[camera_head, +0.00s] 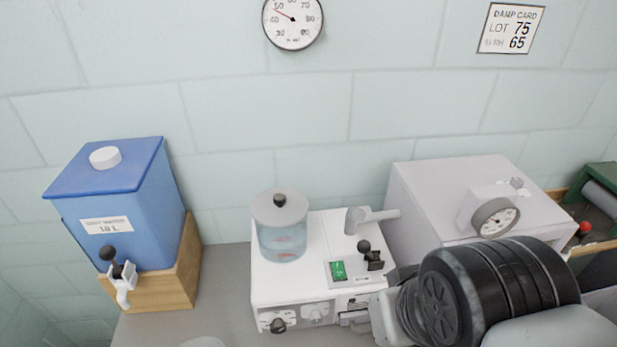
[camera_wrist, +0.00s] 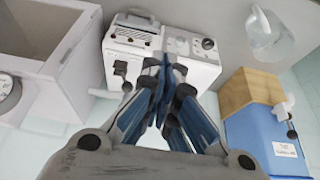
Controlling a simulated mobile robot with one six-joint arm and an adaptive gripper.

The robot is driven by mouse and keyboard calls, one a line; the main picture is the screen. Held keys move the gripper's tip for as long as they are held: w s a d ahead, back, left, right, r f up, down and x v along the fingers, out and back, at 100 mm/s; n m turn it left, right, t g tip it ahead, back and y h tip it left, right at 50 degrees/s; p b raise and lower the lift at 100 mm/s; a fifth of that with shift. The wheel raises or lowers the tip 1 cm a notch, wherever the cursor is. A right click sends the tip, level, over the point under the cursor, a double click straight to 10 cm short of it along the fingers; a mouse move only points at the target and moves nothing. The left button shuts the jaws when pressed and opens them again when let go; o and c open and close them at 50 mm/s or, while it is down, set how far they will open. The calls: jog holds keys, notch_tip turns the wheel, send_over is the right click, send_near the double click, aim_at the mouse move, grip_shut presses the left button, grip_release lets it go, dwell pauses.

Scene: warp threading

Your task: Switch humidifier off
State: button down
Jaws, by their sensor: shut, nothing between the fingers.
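The humidifier (camera_head: 288,285) is a white box on the grey counter, with a clear lidded water tank (camera_head: 282,240) on its top left. A green switch (camera_head: 338,271) sits on its top face, next to a black-knobbed lever (camera_head: 370,255). A white nozzle (camera_head: 372,217) stands behind them. A dark knob (camera_head: 277,325) is on the front panel. My gripper (camera_wrist: 164,68) is shut and empty in the wrist view, its fingers in front of the humidifier (camera_wrist: 193,72). In the head view my arm hides most of the gripper. The green switch is not visible in the wrist view.
A blue water container (camera_head: 125,210) with a tap (camera_head: 122,278) stands on a wooden block (camera_head: 180,275) at left. A pale box (camera_head: 440,190) with a dial gauge (camera_head: 495,217) is right of the humidifier. Bare counter (camera_head: 215,285) lies between block and humidifier. A wall gauge reads near 50.

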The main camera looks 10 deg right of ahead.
jog(key=n+g+p, duration=0.5)
jog(key=n+p, duration=0.1)
jog(key=n, duration=1.2)
send_over(338, 270)
jog(key=w+a, duration=0.1)
jog(key=w, duration=0.1)
notch_tip(338, 270, down, 3)
jog(key=shift+s+a+f, duration=0.1)
jog(key=shift+s, duration=0.15)
jog(key=shift+f, duration=0.1)
notch_tip(338, 270, down, 14)
jog(key=b, duration=0.3)
